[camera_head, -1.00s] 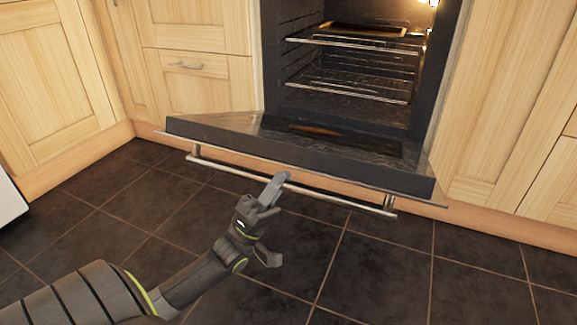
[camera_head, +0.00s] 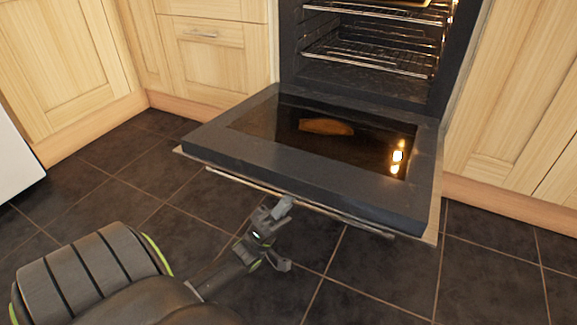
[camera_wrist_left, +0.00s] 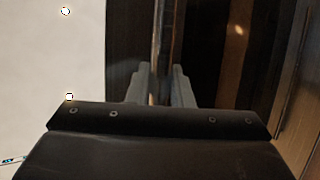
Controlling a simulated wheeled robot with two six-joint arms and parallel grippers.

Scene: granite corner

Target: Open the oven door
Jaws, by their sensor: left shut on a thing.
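The oven door (camera_head: 225,150) is folded down and lies nearly flat in front of the oven (camera_head: 350,90), its inner glass facing up. The long bar handle (camera_head: 225,177) runs below the door's front edge, partly hidden by the door. My left gripper (camera_head: 281,207) is at the middle of the handle, just under the door's front edge, and is shut on it. In the left wrist view, the bar (camera_wrist_left: 161,50) runs between the two fingers. My right gripper is not in view.
Wooden cabinets (camera_head: 205,65) stand on both sides of the oven. Wire racks (camera_head: 375,58) are inside it. A white unit (camera_head: 15,150) is at the far left. The dark tiled floor (camera_head: 110,180) in front is clear.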

